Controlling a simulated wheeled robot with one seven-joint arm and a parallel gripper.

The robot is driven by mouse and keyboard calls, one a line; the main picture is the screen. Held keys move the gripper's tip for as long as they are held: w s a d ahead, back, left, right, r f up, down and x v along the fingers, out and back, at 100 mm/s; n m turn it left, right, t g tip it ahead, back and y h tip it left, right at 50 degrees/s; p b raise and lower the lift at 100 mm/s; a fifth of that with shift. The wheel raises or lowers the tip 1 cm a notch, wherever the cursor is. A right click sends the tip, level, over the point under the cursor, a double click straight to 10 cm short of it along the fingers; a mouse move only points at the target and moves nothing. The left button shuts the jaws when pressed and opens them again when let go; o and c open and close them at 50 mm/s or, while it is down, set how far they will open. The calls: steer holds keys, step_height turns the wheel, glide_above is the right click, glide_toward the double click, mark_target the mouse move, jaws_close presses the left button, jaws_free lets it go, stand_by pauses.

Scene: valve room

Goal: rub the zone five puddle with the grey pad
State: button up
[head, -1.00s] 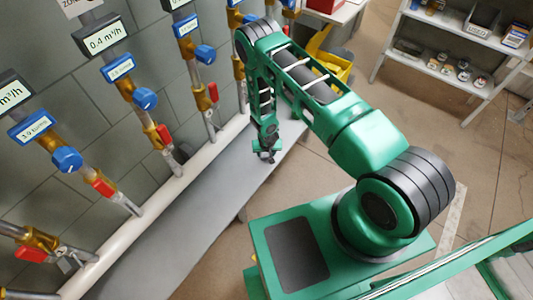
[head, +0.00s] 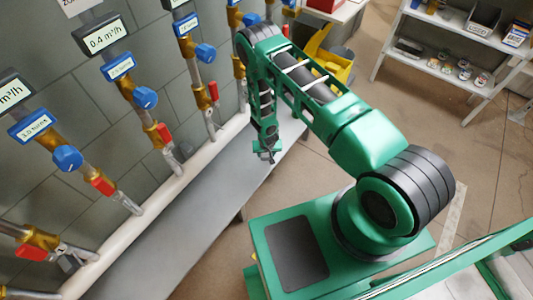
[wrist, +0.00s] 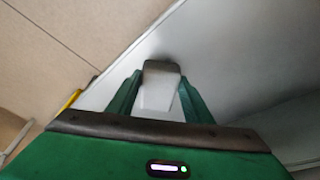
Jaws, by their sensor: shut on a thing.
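My gripper (head: 267,154) hangs at the end of the folded-down arm, over the right-hand edge of the long grey ledge (head: 190,215) in the head view. In the wrist view my gripper (wrist: 155,92) has its two green fingers on either side of a pale grey block with a dark tip, the grey pad (wrist: 158,90), and is shut on it. The ledge's smooth grey surface (wrist: 235,60) lies beyond the pad. I cannot tell whether the pad touches it. I cannot make out a puddle in either view.
Vertical pipes with blue knobs (head: 145,98), red levers (head: 103,186) and displays line the wall on the left. A pale horizontal pipe (head: 160,200) runs along the wall's foot. A yellow bin (head: 335,68) and a shelf unit (head: 455,55) stand behind.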

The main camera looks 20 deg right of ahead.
steer(key=shift+f, duration=0.3)
